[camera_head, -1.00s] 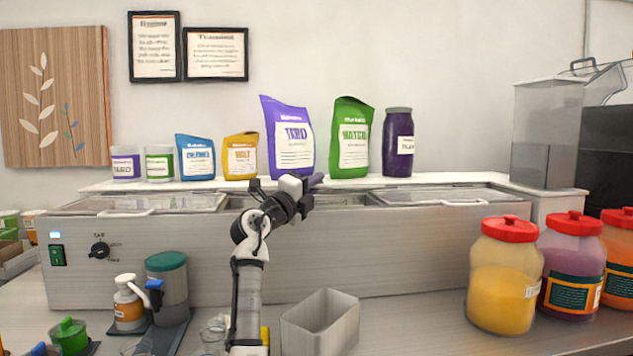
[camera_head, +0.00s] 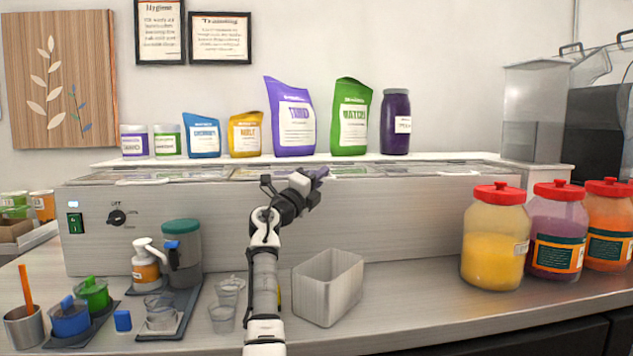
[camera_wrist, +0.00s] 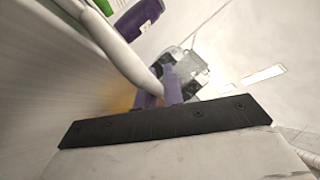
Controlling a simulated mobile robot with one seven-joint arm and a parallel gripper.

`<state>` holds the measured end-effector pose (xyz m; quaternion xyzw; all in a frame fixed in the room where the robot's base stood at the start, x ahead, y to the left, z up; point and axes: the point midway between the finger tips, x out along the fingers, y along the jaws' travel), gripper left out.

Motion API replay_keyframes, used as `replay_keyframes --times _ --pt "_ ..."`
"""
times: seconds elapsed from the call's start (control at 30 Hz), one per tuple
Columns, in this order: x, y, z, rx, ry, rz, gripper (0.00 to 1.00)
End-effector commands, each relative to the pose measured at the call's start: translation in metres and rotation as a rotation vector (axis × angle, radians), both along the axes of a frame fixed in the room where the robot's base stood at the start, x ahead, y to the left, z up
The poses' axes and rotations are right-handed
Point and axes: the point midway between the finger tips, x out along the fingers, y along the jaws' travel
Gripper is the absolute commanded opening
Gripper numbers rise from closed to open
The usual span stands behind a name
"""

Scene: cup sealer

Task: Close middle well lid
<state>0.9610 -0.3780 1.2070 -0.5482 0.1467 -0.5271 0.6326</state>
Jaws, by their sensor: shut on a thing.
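The long steel well unit (camera_head: 400,215) stands across the counter, its top seen almost edge-on in the head view. The middle well lid (camera_head: 345,171) lies behind my gripper and is partly hidden; how far it is open cannot be told. My gripper (camera_head: 318,172), with purple fingers, is at the unit's top edge near the middle. In the wrist view my gripper (camera_wrist: 162,92) is shut at the end of a pale curved bar (camera_wrist: 115,45), which looks like the lid handle. The contact itself is partly hidden.
The left lid (camera_head: 110,178) and right lid (camera_head: 420,170) look flat. Bags and jars, including a purple bag (camera_head: 290,120) and green bag (camera_head: 351,120), stand on the shelf behind. A steel bin (camera_head: 328,288) and red-lidded jars (camera_head: 494,240) stand in front.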

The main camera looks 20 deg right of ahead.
Motion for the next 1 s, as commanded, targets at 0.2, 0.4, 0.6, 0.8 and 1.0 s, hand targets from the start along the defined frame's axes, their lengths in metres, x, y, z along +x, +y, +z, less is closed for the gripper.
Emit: replay_keyframes --times 0.2,0.4,0.6,0.8,1.0 --pt "-0.004 0.0 0.007 -0.007 -0.01 -0.008 0.0" --pt "-0.004 0.0 0.006 -0.006 -0.01 -0.009 0.14" --pt "-0.003 -0.001 0.004 -0.004 -0.006 -0.006 0.32" --pt "-0.002 -0.001 0.002 -0.002 -0.004 -0.004 0.32" --pt "-0.001 -0.001 0.018 -0.003 -0.005 -0.003 0.32"
